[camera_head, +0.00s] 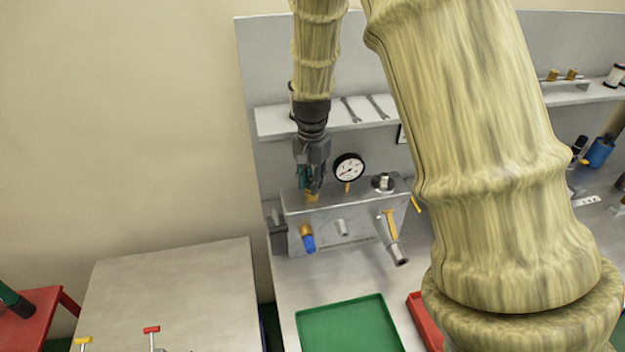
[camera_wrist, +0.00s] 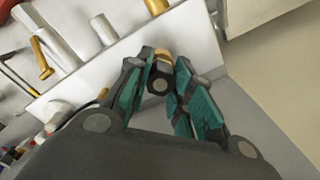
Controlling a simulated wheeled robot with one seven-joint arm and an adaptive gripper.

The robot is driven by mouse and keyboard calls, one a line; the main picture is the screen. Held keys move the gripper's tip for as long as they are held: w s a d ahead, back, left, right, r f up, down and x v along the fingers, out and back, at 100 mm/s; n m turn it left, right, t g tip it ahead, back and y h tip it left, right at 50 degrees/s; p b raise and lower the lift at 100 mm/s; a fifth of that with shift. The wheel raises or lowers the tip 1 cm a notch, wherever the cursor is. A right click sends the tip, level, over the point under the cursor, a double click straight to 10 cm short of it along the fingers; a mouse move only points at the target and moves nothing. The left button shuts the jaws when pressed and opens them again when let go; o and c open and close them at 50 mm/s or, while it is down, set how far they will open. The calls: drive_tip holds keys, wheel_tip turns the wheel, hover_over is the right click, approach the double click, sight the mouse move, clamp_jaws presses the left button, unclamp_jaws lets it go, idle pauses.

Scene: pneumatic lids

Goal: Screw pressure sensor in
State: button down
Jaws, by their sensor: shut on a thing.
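My gripper (camera_head: 311,186) points down over the left end of the top face of the grey metal block (camera_head: 352,204). In the wrist view my gripper (camera_wrist: 161,92) has its two teal-padded fingers closed around a small dark-ended part with a brass hex body, which looks like the pressure sensor (camera_wrist: 159,84). Its brass part (camera_head: 312,197) shows just below the fingertips in the head view, at the block's top. I cannot tell how deep its thread sits, as the fingers hide part of it.
A dial gauge (camera_head: 349,169) stands close right of my gripper, with a silver fitting (camera_head: 384,183) further right. A blue-ended brass fitting (camera_head: 308,239) and a silver pipe (camera_head: 393,242) stick out in front. A green tray (camera_head: 350,325) lies before the block; a shelf (camera_head: 275,122) holds wrenches behind.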

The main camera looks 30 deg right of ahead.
drive_tip(key=m, duration=0.5)
drive_tip(key=shift+a+m, duration=0.1)
drive_tip(key=shift+m, duration=0.9)
drive_tip(key=m, duration=0.3)
drive_tip(key=c, duration=1.2)
unclamp_jaws()
drive_tip(key=shift+a, duration=0.1)
drive_tip(key=shift+o, duration=0.2)
drive_tip(key=shift+r, duration=3.5)
